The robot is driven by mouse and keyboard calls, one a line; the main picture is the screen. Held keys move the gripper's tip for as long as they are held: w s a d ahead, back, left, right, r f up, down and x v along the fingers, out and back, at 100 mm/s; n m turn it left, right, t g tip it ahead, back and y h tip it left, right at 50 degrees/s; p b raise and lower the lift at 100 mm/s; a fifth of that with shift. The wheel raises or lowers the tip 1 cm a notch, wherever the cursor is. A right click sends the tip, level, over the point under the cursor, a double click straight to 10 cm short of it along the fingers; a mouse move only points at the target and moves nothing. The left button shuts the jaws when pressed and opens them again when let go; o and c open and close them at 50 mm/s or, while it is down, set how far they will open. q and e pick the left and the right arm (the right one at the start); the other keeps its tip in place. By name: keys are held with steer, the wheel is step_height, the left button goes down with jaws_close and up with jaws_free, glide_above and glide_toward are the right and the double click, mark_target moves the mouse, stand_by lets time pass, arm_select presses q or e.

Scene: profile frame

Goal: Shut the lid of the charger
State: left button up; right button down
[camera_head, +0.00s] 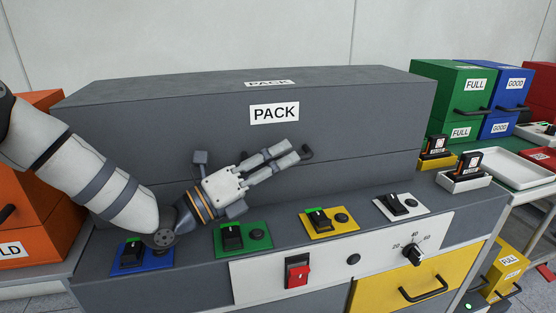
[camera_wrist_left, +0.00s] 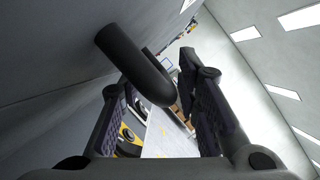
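The charger appears to be the large grey box (camera_head: 350,110) marked PACK, above a sloped control panel. A seam crosses its front below the label, with no clear gap showing. A black handle (camera_head: 307,152) sticks out of the front near this seam, and it also shows large in the left wrist view (camera_wrist_left: 135,62). My left gripper (camera_head: 287,153) reaches in front of the box from the left, its fingertips close to the handle. In the left wrist view its two fingers (camera_wrist_left: 160,92) are apart, with the handle's end between or just ahead of them. Contact cannot be told. My right gripper is out of view.
Blue, green, yellow (camera_head: 330,222) and white pads with black parts line the panel below my left arm. A red switch (camera_head: 298,272), a dial (camera_head: 413,254) and a yellow drawer (camera_head: 400,285) sit in front. Orange, green and blue (camera_head: 508,90) cabinets flank the box.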

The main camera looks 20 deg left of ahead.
arm_select(q)
steer(key=shift+r, duration=0.1)
steer(key=r+v, duration=0.2)
steer(key=v, duration=1.4)
steer(key=shift+s+a+r, duration=0.3)
steer(key=shift+s+a, duration=0.05)
steer(key=shift+s, duration=0.25)
steer(key=shift+f, duration=0.1)
